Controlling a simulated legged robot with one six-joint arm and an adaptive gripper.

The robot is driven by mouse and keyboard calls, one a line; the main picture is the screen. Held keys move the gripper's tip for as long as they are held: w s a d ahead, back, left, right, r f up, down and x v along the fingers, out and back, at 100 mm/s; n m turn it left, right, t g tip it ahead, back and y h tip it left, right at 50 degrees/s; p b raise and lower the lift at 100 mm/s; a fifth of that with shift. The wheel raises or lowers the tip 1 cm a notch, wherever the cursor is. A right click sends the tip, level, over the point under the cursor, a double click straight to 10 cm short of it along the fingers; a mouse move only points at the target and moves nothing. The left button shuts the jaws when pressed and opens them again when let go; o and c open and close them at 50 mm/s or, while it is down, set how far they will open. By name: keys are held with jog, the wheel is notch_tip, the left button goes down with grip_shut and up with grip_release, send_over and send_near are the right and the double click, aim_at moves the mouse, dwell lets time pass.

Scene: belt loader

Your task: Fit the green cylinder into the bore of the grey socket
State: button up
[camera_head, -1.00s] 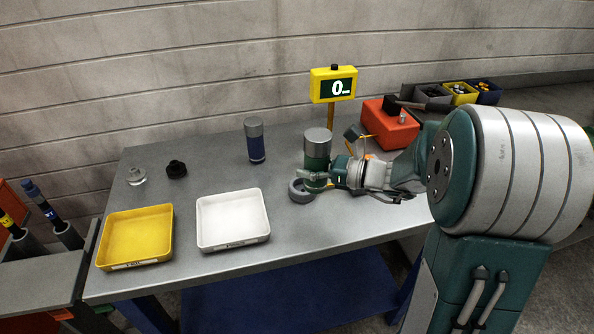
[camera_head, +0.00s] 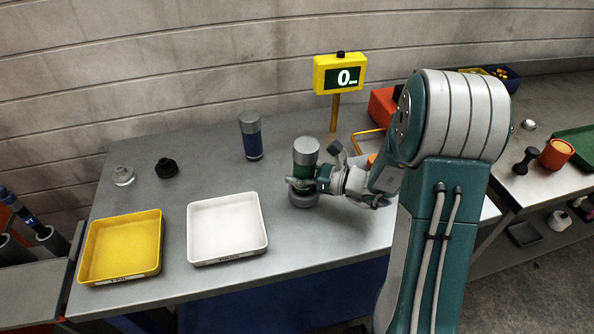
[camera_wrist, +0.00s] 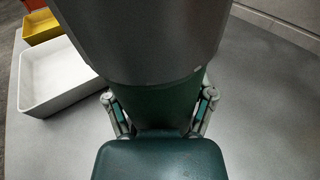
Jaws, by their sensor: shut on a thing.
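The green cylinder (camera_head: 305,171) has a grey top and stands about upright in the head view. In the wrist view the green cylinder (camera_wrist: 160,103) fills the upper middle, its grey end toward the camera. My gripper (camera_head: 304,185) is shut around its lower green part; in the wrist view my gripper's fingers (camera_wrist: 160,115) lie on both sides of it. The grey socket (camera_head: 303,201) shows just below the cylinder and fingers, lined up with them in the head view. Its bore is hidden, so I cannot tell whether the cylinder's lower end is in it or above it.
A white tray (camera_head: 262,246) and a yellow tray (camera_head: 154,264) lie on the left of the grey table (camera_head: 190,155). A blue cylinder (camera_head: 252,142) stands behind. A black ring (camera_head: 166,168) and a clear ring (camera_head: 123,177) lie far left. A yellow display (camera_head: 340,62) stands behind the cylinder.

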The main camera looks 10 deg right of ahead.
jog(key=shift+s+d+f, duration=0.1)
jog(key=shift+s+f, duration=0.1)
jog(key=shift+f, duration=0.6)
jog(key=o, duration=1.2)
jog(key=shift+o, duration=0.3)
jog(key=shift+w, duration=0.1)
jog(key=shift+r, duration=0.15)
